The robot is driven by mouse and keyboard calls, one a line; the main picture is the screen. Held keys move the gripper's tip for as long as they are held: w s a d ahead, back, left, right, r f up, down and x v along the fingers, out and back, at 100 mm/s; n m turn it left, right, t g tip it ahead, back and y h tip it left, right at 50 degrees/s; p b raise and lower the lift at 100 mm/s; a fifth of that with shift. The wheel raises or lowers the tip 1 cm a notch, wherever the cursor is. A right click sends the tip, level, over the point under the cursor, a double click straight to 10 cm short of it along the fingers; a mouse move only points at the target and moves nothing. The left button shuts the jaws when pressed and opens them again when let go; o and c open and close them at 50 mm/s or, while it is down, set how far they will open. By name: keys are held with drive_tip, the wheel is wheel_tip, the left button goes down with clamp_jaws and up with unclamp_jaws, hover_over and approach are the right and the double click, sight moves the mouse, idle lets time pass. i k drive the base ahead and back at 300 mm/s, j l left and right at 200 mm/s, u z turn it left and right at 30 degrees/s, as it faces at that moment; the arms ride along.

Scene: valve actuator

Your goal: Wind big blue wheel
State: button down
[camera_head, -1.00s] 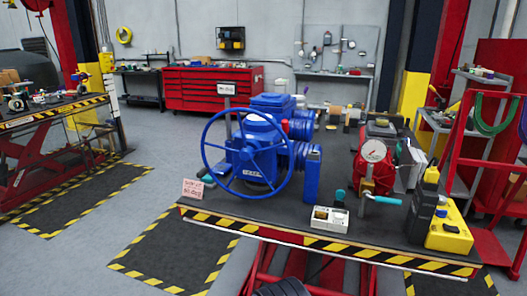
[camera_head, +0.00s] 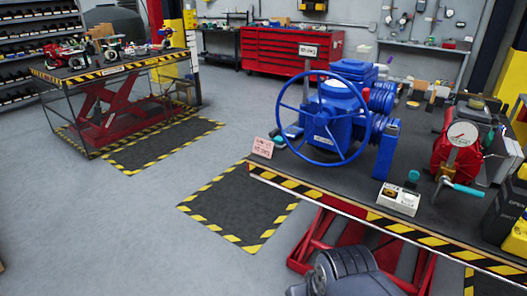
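The big blue wheel (camera_head: 323,118) is a large spoked handwheel on the front of a blue valve actuator (camera_head: 349,103). It faces me, upright, near the front left edge of a dark worktable (camera_head: 330,178) with a yellow-and-black striped edge. A grey rounded part of my own arm shows at the bottom, well below and apart from the wheel. My gripper's fingers are not in view.
A small sign (camera_head: 262,147) stands left of the wheel. A white box (camera_head: 398,199) and a red gauge unit (camera_head: 456,150) with a teal-handled lever stand to its right. Another striped lift table (camera_head: 110,68) is at left. The grey floor between the tables is clear.

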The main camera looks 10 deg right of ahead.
sight(321, 120)
drive_tip(key=i+u, duration=0.4)
drive_tip(key=i, duration=0.7)
